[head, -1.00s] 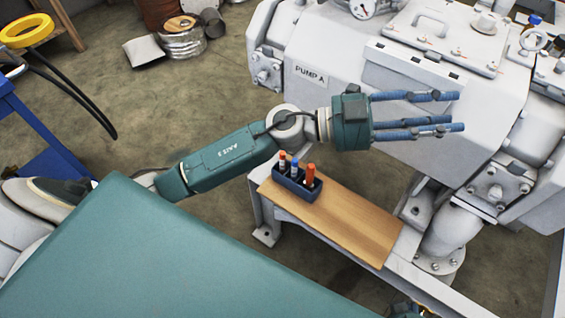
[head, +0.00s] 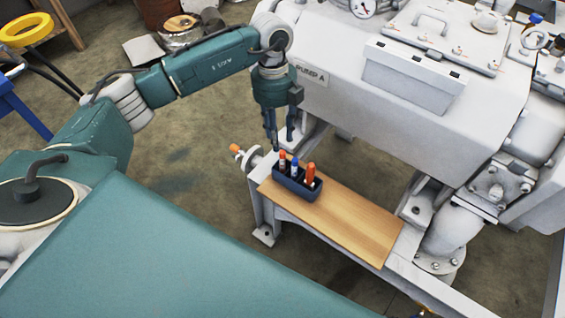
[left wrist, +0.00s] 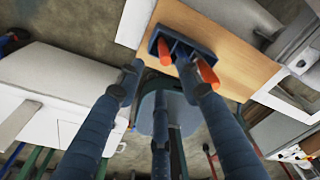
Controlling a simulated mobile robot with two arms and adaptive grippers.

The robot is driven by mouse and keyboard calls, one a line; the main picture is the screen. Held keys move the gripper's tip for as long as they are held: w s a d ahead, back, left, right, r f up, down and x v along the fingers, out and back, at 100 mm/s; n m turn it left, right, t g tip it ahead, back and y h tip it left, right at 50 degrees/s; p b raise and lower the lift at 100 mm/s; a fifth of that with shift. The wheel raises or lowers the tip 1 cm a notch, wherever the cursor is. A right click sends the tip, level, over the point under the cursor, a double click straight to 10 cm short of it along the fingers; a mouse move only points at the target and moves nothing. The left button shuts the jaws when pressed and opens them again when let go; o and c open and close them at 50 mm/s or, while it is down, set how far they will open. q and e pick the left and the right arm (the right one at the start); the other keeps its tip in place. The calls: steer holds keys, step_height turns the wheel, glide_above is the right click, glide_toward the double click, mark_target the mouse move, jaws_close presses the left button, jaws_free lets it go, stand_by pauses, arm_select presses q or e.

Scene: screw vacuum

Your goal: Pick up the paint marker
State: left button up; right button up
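Several markers stand upright in a small dark blue holder (head: 297,187) on a wooden board (head: 345,222). One marker is orange-red (head: 310,174), one has a blue cap (head: 295,166), and one has an orange cap and dark body (head: 282,160); which is the paint marker I cannot tell. My left gripper (head: 281,143) points down just above and behind the holder, its fingers spread and empty. In the left wrist view the fingers (left wrist: 160,90) reach towards the holder (left wrist: 182,46), with orange-red markers (left wrist: 207,72) by the fingertips. My right gripper is not seen.
The large white pump (head: 420,110) stands directly behind and right of the board. An orange-tipped fitting (head: 236,149) sticks out left of the holder. The right part of the board is clear.

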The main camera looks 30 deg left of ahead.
mark_target(282, 151)
arm_select(q)
steer(key=f, duration=0.2)
steer(key=d+f, duration=0.1)
steer(key=f, duration=0.4)
steer(key=shift+d+f+b, duration=0.1)
steer(key=shift+d+b, duration=0.05)
steer(key=shift+b, duration=0.25)
steer(key=shift+f, duration=0.6)
jaws_close()
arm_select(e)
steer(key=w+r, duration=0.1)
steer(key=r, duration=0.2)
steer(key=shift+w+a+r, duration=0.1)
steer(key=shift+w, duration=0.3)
